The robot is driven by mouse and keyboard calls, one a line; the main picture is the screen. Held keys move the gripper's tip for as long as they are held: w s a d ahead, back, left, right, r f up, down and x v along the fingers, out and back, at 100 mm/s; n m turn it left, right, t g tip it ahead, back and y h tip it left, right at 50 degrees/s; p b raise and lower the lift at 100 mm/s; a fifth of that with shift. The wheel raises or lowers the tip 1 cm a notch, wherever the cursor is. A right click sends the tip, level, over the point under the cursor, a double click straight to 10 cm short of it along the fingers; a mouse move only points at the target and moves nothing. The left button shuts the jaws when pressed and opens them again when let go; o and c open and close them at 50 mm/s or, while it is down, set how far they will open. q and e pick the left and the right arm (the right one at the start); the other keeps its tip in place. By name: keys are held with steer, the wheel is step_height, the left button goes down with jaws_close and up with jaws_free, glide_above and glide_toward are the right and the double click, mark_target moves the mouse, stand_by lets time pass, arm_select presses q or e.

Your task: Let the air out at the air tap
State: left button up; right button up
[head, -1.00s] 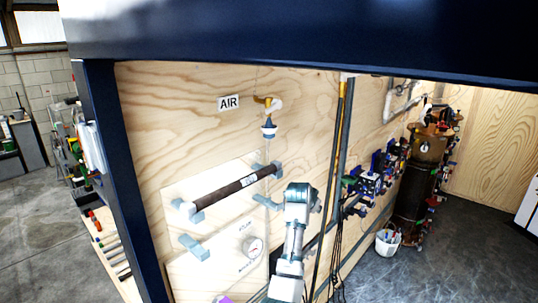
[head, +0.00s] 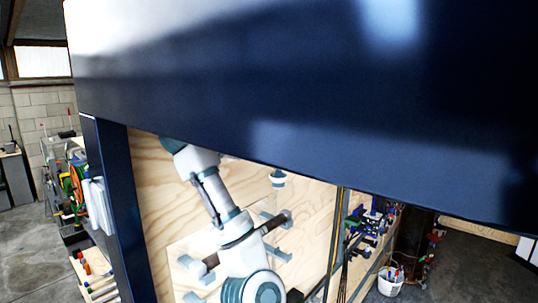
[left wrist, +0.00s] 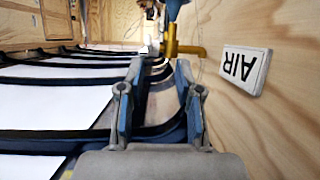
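The yellow air tap (left wrist: 182,48) shows in the left wrist view, just beyond my left gripper's fingertips and slightly right of the gap. The white AIR sign (left wrist: 244,69) is on the wooden wall to its right and appears upside down. My left gripper (left wrist: 160,72) is open, with nothing visible between its fingers. In the head view my left arm rises across the wall, and its gripper is hidden behind the dark blue beam. The tap and sign are hidden there too. The small blue-and-white fitting (head: 278,179) shows just under the beam. My right gripper is out of view.
The dark blue beam (head: 300,130) crosses the head view, close to the camera. A dark post (head: 110,200) stands left. A dark tube (head: 272,223) is mounted on the wall behind my arm. Curved black bars (left wrist: 60,80) lie left in the wrist view. A white bucket (head: 390,282) stands right.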

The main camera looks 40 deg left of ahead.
arm_select(q)
steer(key=w+a+f+p, duration=0.1)
steer(key=w+a+p, duration=0.1)
steer(key=a, duration=0.1)
steer(key=w+d+f+p, duration=0.1)
steer(key=w+d, duration=0.3)
steer(key=d, duration=0.3)
steer(key=shift+w, duration=0.35)
steer(key=a, duration=0.2)
steer(key=shift+w+a+f, duration=0.3)
steer(key=shift+w+f, duration=0.05)
steer(key=shift+f, duration=0.05)
jaws_close()
steer(key=shift+s+d+r, duration=0.1)
steer(key=shift+d, duration=0.45)
steer(key=shift+a+r, duration=0.1)
steer(key=shift+a, duration=0.1)
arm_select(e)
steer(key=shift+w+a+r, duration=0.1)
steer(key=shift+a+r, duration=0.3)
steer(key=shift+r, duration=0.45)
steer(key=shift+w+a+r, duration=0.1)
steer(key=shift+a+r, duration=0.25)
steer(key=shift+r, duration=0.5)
